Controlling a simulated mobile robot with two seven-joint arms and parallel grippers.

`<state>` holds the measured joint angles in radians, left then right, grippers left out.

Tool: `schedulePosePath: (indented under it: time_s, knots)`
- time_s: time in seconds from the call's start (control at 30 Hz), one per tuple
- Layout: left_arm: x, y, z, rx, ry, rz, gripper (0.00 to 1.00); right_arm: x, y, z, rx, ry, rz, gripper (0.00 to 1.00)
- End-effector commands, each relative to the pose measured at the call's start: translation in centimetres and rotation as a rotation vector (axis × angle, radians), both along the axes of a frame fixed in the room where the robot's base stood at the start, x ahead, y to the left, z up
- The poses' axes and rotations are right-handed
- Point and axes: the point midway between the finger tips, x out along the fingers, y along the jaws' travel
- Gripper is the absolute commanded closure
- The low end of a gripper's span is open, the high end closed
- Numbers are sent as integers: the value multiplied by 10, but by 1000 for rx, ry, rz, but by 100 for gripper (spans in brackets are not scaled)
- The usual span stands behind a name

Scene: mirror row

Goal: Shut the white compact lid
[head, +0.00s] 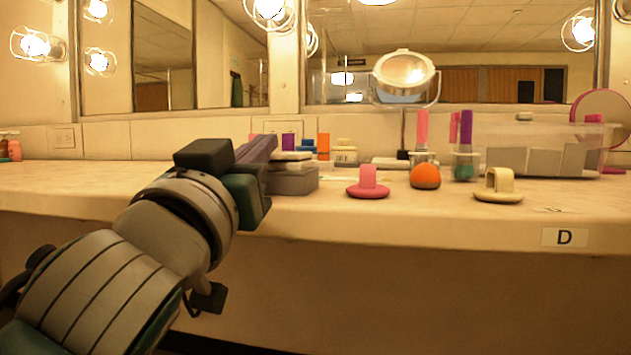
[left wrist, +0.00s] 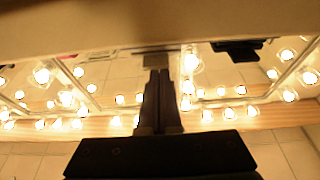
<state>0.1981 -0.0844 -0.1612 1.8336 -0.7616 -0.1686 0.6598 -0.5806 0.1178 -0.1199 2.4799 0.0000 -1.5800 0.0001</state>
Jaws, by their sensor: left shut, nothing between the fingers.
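A grey box-like case (head: 293,181) with a whitish flat top (head: 292,156) stands on the counter, partly hidden behind my left gripper. It may be the white compact, but I cannot tell its lid from the rest or how far it is open. My left gripper (head: 268,146) is shut and empty, its fingers beside and in front of the case's left side. In the left wrist view the fingers (left wrist: 157,70) lie together, with a grey surface at their tips. Whether they touch it is unclear. My right gripper is not in view.
On the counter (head: 420,225) stand a pink disc with a handle (head: 368,184), an orange ball (head: 425,176), a cream disc with a handle (head: 497,186) and a clear bin (head: 545,150). A round mirror (head: 404,70) stands behind. The counter's left part is mostly clear.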

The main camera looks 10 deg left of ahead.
Motion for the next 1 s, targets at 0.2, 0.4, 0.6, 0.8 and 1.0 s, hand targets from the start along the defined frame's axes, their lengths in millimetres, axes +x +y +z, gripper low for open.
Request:
schedulePosePath:
  time_s: [0.2,0.4,0.6,0.8,1.0]
  knots:
    - [0,0,-3,-1,-25,0,100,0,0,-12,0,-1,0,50]
    - [0,0,-2,-1,-28,0,100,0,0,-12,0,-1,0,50]
    - [0,0,-2,-1,-27,0,100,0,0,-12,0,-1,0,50]
    - [1,1,8,-1,-28,-1,100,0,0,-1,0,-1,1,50]
    - [8,7,46,-2,-28,-1,100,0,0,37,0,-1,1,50]
